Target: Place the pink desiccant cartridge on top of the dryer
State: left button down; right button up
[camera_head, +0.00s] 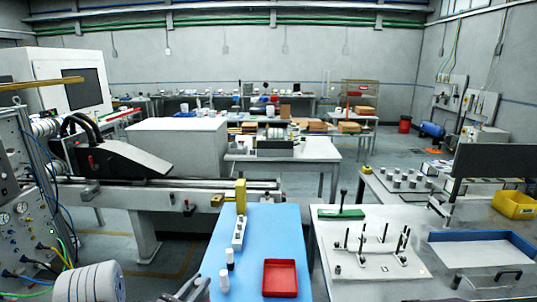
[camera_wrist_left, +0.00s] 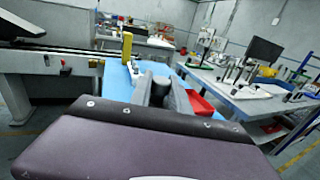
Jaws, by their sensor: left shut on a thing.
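My left gripper (camera_head: 190,288) is at the bottom edge of the head view, beside the near left edge of the blue table (camera_head: 255,240). In the left wrist view its grey fingers (camera_wrist_left: 165,92) are close together in front of the blue surface. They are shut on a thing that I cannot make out. No pink cartridge shows clearly in either view. I cannot tell which thing is the dryer. Two small white cylinders with dark parts, one nearer (camera_head: 224,281) and one farther (camera_head: 230,259), stand upright on the blue table. My right gripper is not in view.
A red tray (camera_head: 280,294) lies on the blue table, right of the cylinders. A white rack (camera_head: 238,233) and a yellow post (camera_head: 241,196) stand farther back. The right-hand table holds a white fixture plate (camera_head: 345,268) with upright pins. The blue table's middle is clear.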

pick_arm(q)
jog(key=s+a+f+m+g+h, duration=0.15)
jog(key=s+a+f, duration=0.25)
jog(key=s+f, duration=0.45)
jog(key=s+d, duration=0.5)
jog(key=s, duration=0.1)
jog(key=shift+d+f+t, duration=0.35)
jog(key=shift+f, duration=0.1)
jog(key=shift+s+h, duration=0.15)
jog(key=shift+h, duration=0.1)
